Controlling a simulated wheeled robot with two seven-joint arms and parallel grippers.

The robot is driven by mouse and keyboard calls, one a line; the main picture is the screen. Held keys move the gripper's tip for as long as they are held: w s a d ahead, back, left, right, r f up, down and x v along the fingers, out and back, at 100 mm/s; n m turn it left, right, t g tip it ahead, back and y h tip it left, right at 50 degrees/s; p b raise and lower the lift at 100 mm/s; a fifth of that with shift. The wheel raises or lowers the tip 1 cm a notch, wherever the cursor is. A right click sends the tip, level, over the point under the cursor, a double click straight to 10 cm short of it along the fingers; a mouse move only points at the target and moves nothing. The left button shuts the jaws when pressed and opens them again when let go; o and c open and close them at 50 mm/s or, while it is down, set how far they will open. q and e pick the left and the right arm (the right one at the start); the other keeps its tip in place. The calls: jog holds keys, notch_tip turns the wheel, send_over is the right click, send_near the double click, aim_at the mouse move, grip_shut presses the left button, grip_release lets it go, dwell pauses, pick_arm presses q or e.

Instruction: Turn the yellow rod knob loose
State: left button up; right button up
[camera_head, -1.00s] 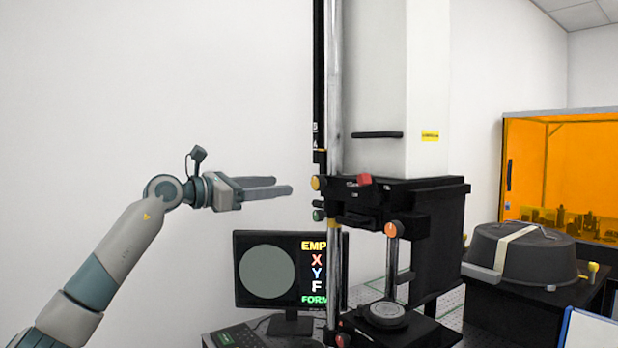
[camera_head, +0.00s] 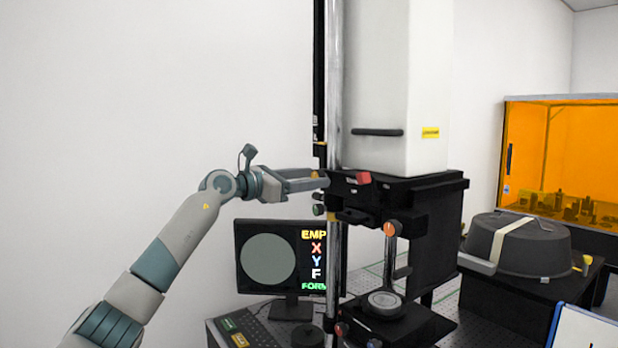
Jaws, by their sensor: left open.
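The yellow rod knob (camera_head: 315,174) is on the left side of the black instrument head, beside the chrome column. Only a small yellow patch of it shows; the fingers cover the rest. My left gripper (camera_head: 321,178) is open, its fingers level and pointing right, with the tips at the knob. The fingers seem to lie on either side of the knob, but contact cannot be told. My right gripper is not in view.
A green knob (camera_head: 318,197) sits just below the fingers, and a red knob (camera_head: 364,178) is to the right. The chrome column (camera_head: 334,110) stands right behind the fingertips. A monitor (camera_head: 267,258) is below. Open space lies to the left.

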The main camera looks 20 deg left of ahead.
pick_arm(q)
jog(key=c, duration=1)
jog(key=shift+c, duration=0.2)
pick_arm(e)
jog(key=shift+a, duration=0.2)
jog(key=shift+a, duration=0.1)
